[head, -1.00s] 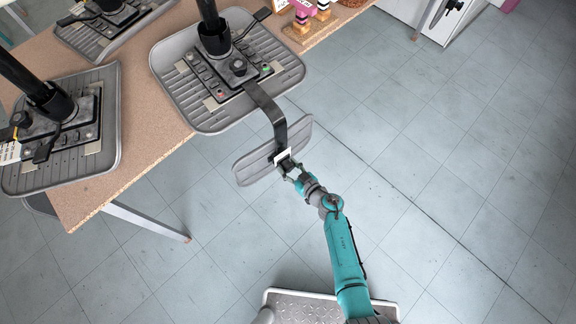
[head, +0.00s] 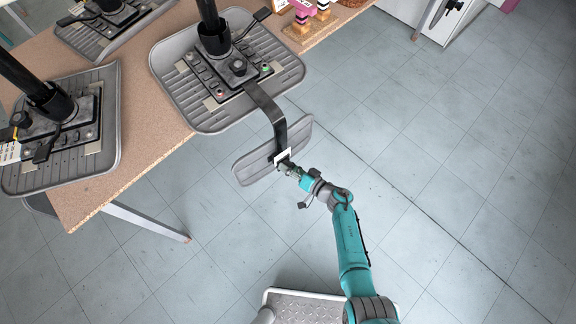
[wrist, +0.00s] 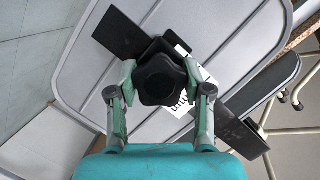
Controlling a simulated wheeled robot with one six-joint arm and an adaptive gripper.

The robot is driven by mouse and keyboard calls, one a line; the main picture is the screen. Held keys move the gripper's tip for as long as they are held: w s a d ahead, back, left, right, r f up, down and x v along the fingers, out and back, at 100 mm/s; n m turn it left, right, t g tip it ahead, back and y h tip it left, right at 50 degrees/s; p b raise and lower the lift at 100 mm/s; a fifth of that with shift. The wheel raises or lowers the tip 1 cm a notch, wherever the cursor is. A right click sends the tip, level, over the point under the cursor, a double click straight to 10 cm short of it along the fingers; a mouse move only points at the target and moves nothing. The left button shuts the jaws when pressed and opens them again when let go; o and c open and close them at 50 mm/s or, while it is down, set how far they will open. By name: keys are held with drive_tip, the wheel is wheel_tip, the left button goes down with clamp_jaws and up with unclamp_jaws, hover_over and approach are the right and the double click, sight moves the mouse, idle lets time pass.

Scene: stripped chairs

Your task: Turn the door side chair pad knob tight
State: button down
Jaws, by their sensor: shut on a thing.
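The chair pad (head: 250,166) is a grey ribbed back pad on a bent black bracket (head: 274,112), which joins a grey upturned seat (head: 178,88) on the table. In the wrist view the pad (wrist: 190,28) fills the background. The black lobed knob (wrist: 160,78) sits in front of the bracket, with a white label (wrist: 203,80) behind it. My gripper (wrist: 158,84) is shut on the knob, one finger on each side. In the head view my gripper (head: 290,169) is at the pad's near face and hides the knob.
The brown table (head: 152,180) holds another stripped chair seat (head: 98,150) at the left and one at the back. Small coloured parts (head: 310,18) stand at the table's far right edge. The tiled floor to the right is clear.

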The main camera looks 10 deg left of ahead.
drive_tip(key=shift+c, duration=0.9)
unclamp_jaws()
drive_tip(key=shift+m, duration=0.4)
drive_tip(key=v, duration=0.6)
drive_tip(key=shift+f, duration=0.1)
